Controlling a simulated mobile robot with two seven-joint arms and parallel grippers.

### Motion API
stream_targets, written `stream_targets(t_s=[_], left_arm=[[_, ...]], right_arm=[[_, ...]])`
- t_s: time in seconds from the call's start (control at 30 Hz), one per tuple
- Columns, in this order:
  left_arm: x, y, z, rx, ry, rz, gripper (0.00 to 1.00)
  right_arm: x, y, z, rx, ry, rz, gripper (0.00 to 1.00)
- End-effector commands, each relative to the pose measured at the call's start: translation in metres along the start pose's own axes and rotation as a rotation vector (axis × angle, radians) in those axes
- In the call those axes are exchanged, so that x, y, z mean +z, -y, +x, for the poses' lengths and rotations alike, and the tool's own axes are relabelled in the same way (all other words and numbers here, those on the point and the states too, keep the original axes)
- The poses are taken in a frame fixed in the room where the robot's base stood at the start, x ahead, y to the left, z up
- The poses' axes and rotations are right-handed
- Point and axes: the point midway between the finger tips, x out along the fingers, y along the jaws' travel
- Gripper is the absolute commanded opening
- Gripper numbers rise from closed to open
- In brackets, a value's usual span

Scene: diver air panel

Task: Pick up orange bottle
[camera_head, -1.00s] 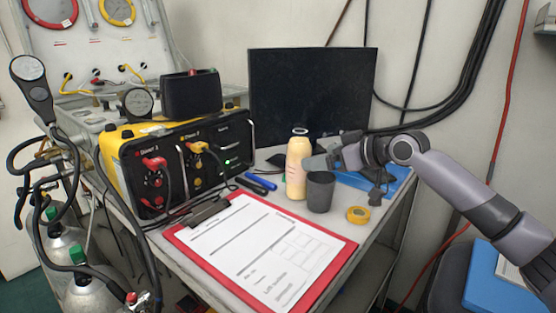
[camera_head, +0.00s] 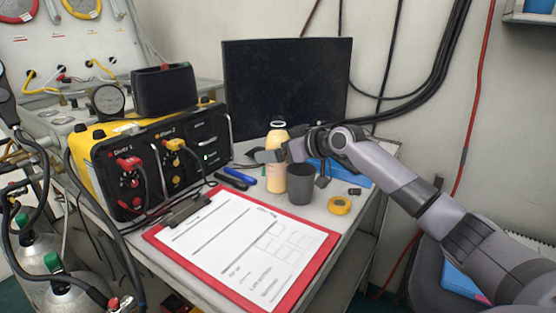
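The orange bottle (camera_head: 276,180), pale orange with a white ring at its top, stands upright on the table in front of the black monitor. My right gripper (camera_head: 268,156) reaches in from the right at the bottle's upper half. One grey finger crosses the front of the bottle and its tip sticks out to the left. The other finger is hidden, so I cannot tell whether the gripper is closed on the bottle. My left gripper is not in view.
A dark grey cup (camera_head: 302,184) stands close to the bottle's right. A yellow tape roll (camera_head: 340,205) lies farther right. A red clipboard (camera_head: 318,262) covers the table front. The yellow and black air panel (camera_head: 150,165) stands left, with pens (camera_head: 240,176) beside it.

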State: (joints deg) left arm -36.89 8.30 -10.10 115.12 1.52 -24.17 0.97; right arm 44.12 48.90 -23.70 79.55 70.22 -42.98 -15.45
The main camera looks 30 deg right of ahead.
Motion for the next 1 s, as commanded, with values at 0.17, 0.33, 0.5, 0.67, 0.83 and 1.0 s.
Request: stream_targets(t_s=[0.17,0.33,0.5,0.67,0.83,1.0], left_arm=[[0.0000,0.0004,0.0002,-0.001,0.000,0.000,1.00],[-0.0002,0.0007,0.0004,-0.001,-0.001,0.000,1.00],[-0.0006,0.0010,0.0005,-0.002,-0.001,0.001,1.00],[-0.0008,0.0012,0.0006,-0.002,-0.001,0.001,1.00],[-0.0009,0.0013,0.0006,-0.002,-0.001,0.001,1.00],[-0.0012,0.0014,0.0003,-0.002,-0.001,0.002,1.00]], right_arm=[[0.0002,-0.0001,0.0008,0.000,0.000,0.000,0.97],[0.0002,0.0000,0.0006,0.000,0.000,0.000,0.58],[-0.0027,-0.0003,-0.0004,0.001,-0.006,-0.001,0.19],[-0.0025,-0.0003,-0.0004,0.001,-0.006,-0.001,0.19],[-0.0036,-0.0003,-0.0008,0.001,-0.006,-0.001,0.19],[-0.0080,-0.0003,-0.0025,0.001,-0.007,-0.001,0.19]])
